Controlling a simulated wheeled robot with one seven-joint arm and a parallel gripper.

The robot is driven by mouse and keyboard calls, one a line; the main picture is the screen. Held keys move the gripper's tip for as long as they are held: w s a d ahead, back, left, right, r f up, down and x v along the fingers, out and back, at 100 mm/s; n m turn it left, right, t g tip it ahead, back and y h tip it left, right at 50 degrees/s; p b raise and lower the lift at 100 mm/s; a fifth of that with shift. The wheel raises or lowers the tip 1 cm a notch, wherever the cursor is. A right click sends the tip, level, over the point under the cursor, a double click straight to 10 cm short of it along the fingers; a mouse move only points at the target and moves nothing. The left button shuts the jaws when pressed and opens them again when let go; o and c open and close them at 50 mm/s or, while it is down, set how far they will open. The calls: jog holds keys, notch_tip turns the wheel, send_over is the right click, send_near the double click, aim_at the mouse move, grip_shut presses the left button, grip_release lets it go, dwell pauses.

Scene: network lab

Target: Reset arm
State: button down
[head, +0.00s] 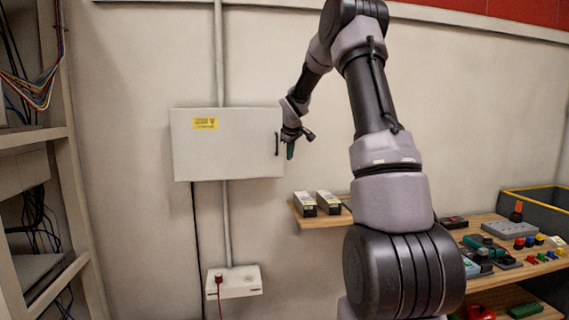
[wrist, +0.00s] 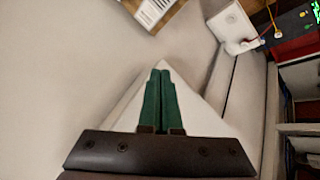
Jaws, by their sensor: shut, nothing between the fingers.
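My gripper (head: 290,151) is at the end of my raised arm, in front of the wall near the right edge of a closed white wall cabinet (head: 228,150). In the wrist view my gripper (wrist: 160,72) shows two green fingers side by side, shut with nothing between them. The cabinet has a yellow warning label and a dark handle (head: 277,144). In the head view the gripper hangs just right of the handle; I cannot tell how far apart they are in depth.
A small shelf (head: 318,219) with two boxes is on the wall below right. A workbench (head: 490,279) with many small parts stands at the right. A rack with cables (head: 68,190) is at the left. A white box with a red plug (head: 240,284) sits below the cabinet.

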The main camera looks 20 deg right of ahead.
jog(key=s+a+r+m, duration=0.2)
jog(key=s+a+r, duration=0.15)
jog(key=s, duration=0.35)
jog(key=s+a+r+m+y, duration=0.1)
jog(key=s+a+r, duration=0.1)
jog(key=s+r, duration=0.45)
jog(key=s+a+r+m, duration=0.2)
jog(key=s+a+r, duration=0.1)
jog(key=s, duration=0.5)
jog(key=s+a+f+m+y, duration=0.1)
jog(key=s+a+m, duration=0.1)
jog(key=s, duration=0.9)
jog(key=s+a+f+m+y, duration=0.1)
jog(key=s+a, duration=0.4)
jog(key=s, duration=0.7)
jog(key=shift+s+f+m+y, duration=0.25)
jog(key=shift+m+y, duration=0.35)
jog(key=shift+m, duration=0.3)
jog(key=shift+a, duration=0.1)
